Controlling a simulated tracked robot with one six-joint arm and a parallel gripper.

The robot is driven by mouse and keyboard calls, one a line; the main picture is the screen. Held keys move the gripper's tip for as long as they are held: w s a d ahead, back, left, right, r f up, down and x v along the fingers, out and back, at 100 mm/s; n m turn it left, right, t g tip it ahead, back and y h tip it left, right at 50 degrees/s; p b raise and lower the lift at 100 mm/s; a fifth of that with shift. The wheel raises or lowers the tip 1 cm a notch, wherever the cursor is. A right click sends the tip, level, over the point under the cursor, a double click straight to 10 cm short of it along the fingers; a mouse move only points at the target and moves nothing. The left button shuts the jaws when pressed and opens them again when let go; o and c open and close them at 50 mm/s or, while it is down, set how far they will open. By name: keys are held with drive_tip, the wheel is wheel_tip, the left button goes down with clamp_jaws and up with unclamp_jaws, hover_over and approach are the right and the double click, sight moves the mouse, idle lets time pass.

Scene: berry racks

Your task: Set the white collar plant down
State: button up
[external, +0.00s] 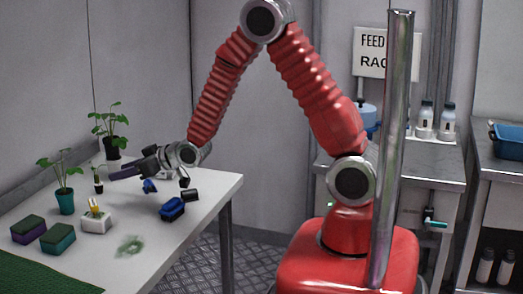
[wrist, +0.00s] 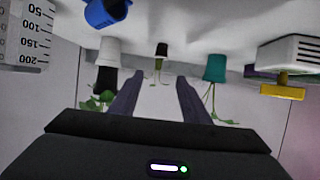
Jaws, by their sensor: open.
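Two plants could be the white collar plant; I cannot tell for sure which.
A teal-potted plant (external: 65,200) stands at left. A white box with a yellow top (external: 96,222), two sponge-like blocks (external: 58,238) and a blue object (external: 172,209) lie on the table (external: 165,235). A green smear (external: 130,245) marks the front, otherwise bare.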

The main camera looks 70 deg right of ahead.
drive_tip(key=s+a+r+g, duration=0.1)
drive_tip(key=s+r+g, duration=0.3)
drive_tip(key=s+r, duration=0.95)
drive_tip(key=s+a+r+g, duration=0.1)
drive_tip(key=s+r+g, duration=0.1)
drive_tip(key=s, duration=1)
drive_tip(key=s+a+r+g, duration=0.1)
drive_tip(key=s+r+g, duration=0.1)
drive_tip(key=s, duration=1)
drive_tip(key=shift+s, duration=0.25)
